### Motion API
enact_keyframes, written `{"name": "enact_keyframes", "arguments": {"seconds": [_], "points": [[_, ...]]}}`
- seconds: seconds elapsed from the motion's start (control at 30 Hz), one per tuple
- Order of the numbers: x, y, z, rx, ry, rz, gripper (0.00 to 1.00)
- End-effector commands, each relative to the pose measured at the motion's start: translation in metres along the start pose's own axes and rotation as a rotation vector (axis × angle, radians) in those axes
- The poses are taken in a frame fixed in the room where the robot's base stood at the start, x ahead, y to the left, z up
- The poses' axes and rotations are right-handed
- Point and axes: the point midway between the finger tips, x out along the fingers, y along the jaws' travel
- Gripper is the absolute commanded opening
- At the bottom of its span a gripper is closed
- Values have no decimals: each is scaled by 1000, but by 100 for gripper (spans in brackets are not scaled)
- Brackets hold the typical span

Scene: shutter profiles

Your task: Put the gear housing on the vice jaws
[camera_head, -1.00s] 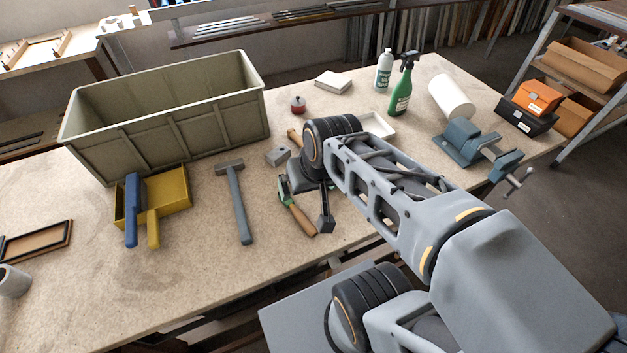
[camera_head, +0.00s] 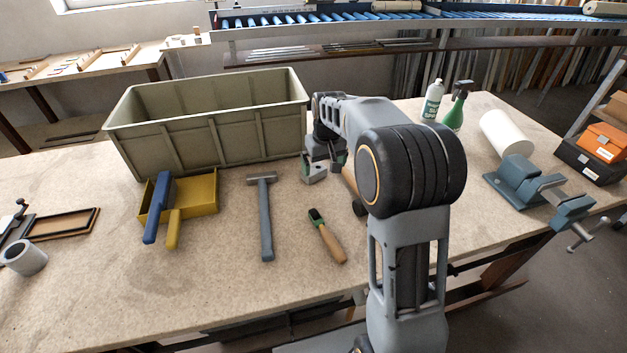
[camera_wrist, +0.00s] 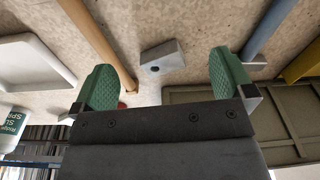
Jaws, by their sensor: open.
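The gear housing looks like the small grey block with a round hole (camera_head: 314,173). It lies on the workbench in front of the green-grey bin's right end. In the wrist view the block (camera_wrist: 163,62) shows just beyond and between my fingertips. My gripper (camera_head: 325,158) is open and empty over that spot, with green pads (camera_wrist: 165,78) spread on either side of the block's line. I cannot tell the exact gap between pads and block. The blue-grey vice (camera_head: 528,183) stands at the bench's right edge, its jaws apart from my gripper. Nothing visible lies on the jaws.
The large bin (camera_head: 215,125) stands close behind and left of my gripper.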

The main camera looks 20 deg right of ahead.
Motion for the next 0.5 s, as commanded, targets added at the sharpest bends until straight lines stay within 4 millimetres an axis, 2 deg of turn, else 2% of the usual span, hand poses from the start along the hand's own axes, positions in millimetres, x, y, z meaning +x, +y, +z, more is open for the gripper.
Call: {"name": "enact_keyframes", "arguments": {"seconds": [0.03, 0.2, 0.37, 0.43, 0.5], "points": [[13, 4, -17, -22, -6, -4, 100], [15, 12, -57, -107, 5, -13, 100], [-10, 13, -78, -181, 42, -10, 100], [-22, 13, -81, -212, 54, -9, 100], [-21, 12, -79, -245, 40, -15, 100]]}}
